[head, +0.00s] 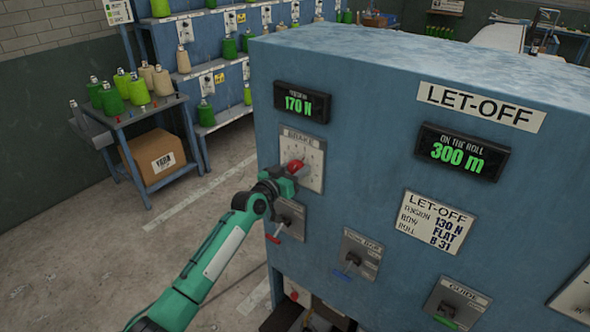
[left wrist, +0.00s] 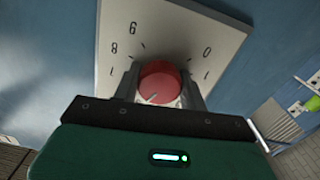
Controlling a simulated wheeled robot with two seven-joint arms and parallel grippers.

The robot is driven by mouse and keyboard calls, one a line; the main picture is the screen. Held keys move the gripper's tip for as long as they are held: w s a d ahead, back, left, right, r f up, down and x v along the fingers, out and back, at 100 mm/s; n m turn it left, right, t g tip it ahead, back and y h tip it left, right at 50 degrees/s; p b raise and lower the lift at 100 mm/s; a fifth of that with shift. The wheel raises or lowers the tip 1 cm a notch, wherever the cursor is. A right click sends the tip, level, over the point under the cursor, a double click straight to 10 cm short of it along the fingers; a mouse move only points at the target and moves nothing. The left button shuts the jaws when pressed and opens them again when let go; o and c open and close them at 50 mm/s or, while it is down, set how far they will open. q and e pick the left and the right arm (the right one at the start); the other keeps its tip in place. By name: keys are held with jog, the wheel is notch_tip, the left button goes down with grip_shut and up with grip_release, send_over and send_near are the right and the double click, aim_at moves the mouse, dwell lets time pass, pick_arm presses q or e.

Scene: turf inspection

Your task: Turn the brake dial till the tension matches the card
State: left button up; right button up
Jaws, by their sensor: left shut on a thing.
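The brake dial (head: 296,166) is a red knob on a pale plate marked BRAKE (head: 315,153), on the front of the blue let-off cabinet. My left gripper (head: 290,172) is shut on the dial; the left wrist view shows the red knob (left wrist: 160,82) between its two fingers. Numbers ring the plate in that view. The tension display (head: 302,103) above reads 170 N in green. The card (head: 436,222) at the right reads LET-OFF, tension 130 N, bow FLAT, roll B 31. My right gripper is not in view.
A lever plate (head: 290,218) with a red handle sits just below the dial. More lever plates (head: 360,254) lie lower right. A display (head: 463,153) reads 300 m. A cart with yarn cones (head: 110,100) stands at the left, with open floor before it.

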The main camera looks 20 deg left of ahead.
pick_arm(q)
jog(key=n, duration=0.3)
jog(key=shift+n, duration=0.3)
jog(key=n, duration=0.4)
jog(key=shift+n, duration=0.3)
jog(key=n+p, duration=0.1)
jog(key=n, duration=0.2)
jog(key=shift+r+n, duration=0.1)
jog(key=shift+n, duration=0.2)
jog(key=n+p, duration=0.1)
jog(key=n, duration=0.3)
jog(key=shift+n, duration=0.3)
jog(key=o, duration=1)
jog(key=shift+c, duration=0.2)
jog(key=shift+s, duration=0.15)
